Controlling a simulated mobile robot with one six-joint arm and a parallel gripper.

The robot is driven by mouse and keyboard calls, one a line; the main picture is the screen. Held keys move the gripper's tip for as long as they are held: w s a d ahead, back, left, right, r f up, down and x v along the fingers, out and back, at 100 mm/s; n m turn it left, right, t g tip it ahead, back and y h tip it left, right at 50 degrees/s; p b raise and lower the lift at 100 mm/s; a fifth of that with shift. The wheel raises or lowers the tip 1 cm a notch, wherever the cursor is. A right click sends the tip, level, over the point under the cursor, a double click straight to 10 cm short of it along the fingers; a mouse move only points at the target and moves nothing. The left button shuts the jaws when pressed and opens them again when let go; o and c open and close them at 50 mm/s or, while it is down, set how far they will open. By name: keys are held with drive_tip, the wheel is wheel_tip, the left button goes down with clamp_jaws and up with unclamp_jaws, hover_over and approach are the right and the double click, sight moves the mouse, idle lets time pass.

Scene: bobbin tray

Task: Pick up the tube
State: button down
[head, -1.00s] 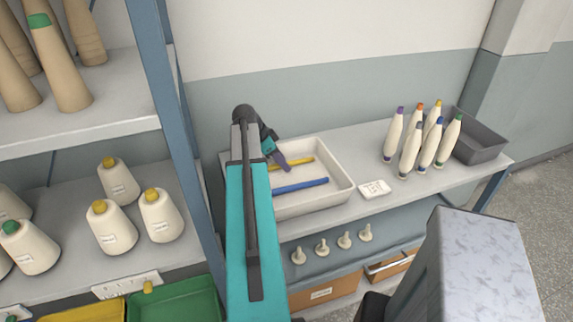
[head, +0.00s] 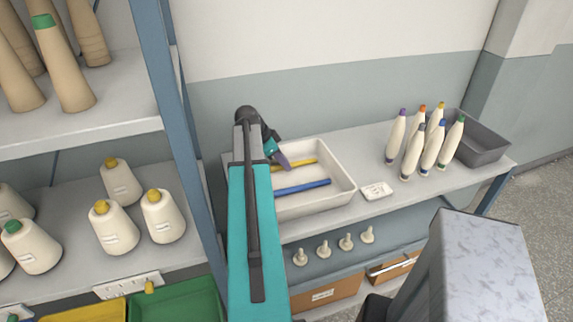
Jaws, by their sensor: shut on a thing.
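A tray (head: 347,187) of pale plastic stands on the middle shelf. A yellow tube (head: 303,163) lies toward its back and a blue tube (head: 302,187) lies in front of it. My gripper (head: 284,164), with purplish fingers, reaches down into the tray from the left. It is shut on the yellow tube near its left part. The fingers cover part of that tube, and the exact grip is too small to see. The tube appears still low in the tray. The blue tube lies apart from the fingers.
A white label card (head: 376,191) lies right of the tray. Several spindle-shaped bobbins (head: 413,150) stand farther right, before a grey bin (head: 483,146). A blue rack post (head: 180,130) rises at left, beside shelves of yarn cones (head: 163,217). Small pegs (head: 323,250) stand below.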

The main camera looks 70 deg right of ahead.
drive_tip(key=shift+r, duration=0.2)
wheel_tip(320, 180, up, 18)
drive_tip(key=b, duration=0.4)
drive_tip(key=shift+f, duration=0.2)
drive_tip(key=shift+f, duration=0.1)
idle(0.8)
